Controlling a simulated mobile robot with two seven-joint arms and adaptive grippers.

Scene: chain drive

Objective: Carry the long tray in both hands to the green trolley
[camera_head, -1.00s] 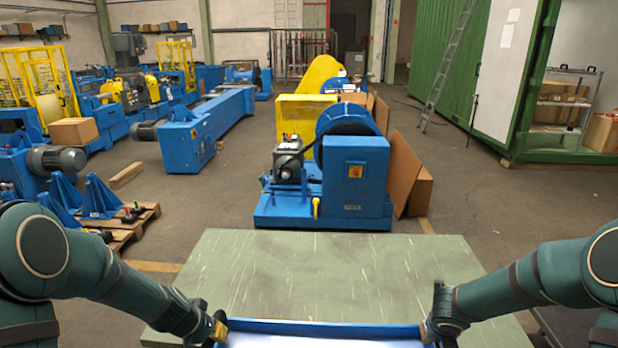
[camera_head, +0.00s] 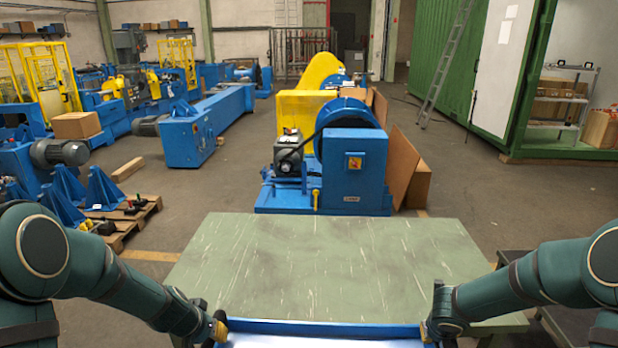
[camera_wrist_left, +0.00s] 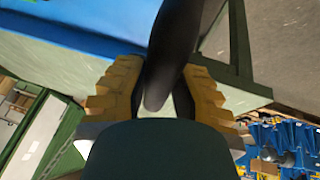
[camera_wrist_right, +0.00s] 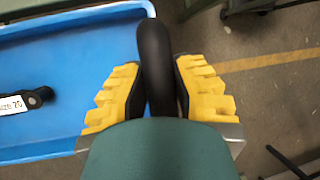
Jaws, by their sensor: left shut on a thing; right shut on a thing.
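My right gripper (camera_head: 430,330) is shut on the right-end handle (camera_wrist_right: 155,65). In the right wrist view a black part with a white label (camera_wrist_right: 25,101) lies in the blue tray.
A scratched green-topped table (camera_head: 330,265) stands just ahead of the tray. Beyond it is a blue machine (camera_head: 355,175). A dark low table (camera_head: 575,328) stands at the right, beyond my right arm. Pallets with blue brackets (camera_head: 105,190) are at the left. Floor is open at the right middle.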

